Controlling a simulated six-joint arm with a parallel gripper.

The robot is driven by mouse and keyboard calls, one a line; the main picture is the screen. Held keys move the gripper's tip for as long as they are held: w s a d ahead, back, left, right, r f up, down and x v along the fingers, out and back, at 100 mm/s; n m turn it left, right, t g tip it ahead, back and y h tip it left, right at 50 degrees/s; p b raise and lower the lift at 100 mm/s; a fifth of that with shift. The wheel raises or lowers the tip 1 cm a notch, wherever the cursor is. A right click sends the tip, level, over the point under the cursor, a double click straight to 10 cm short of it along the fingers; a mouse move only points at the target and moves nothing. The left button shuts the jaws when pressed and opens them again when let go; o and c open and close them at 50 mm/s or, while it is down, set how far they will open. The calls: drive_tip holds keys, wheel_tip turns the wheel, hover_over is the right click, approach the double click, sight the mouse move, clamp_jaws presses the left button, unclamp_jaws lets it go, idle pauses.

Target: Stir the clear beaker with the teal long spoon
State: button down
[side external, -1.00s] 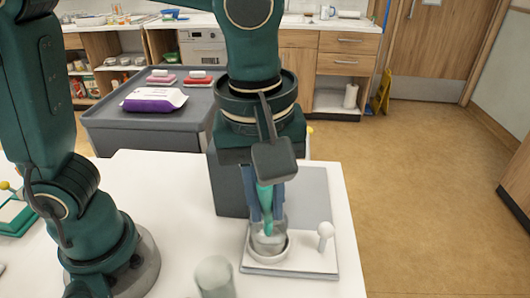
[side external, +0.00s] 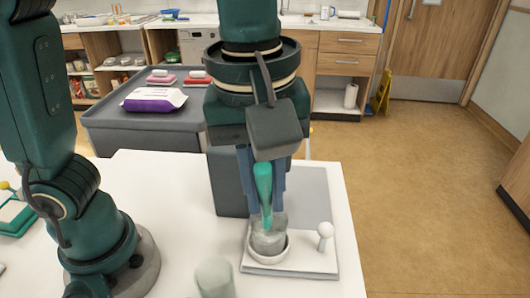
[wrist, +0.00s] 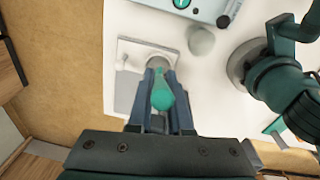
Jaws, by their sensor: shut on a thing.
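The clear beaker (side external: 268,238) stands upright in a round white holder on a pale board (side external: 305,262) near the table's front. My gripper (side external: 264,190) is above the beaker, its blue fingers shut on the teal long spoon (side external: 263,180). The spoon points down, and its lower end is at the beaker's mouth; how deep it reaches is hard to tell. In the wrist view the spoon's teal end (wrist: 162,98) lies between the fingers (wrist: 161,105) and partly hides the beaker.
A white round-topped peg (side external: 325,236) stands on the board to the right of the beaker. A greyish cylinder (side external: 214,278) stands at the table's front, left of the board. A dark box (side external: 228,185) is behind the gripper. The white table (side external: 165,200) is bare left of it.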

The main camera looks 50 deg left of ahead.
drive_tip(key=shift+r, duration=0.15)
drive_tip(key=shift+r, duration=2.4)
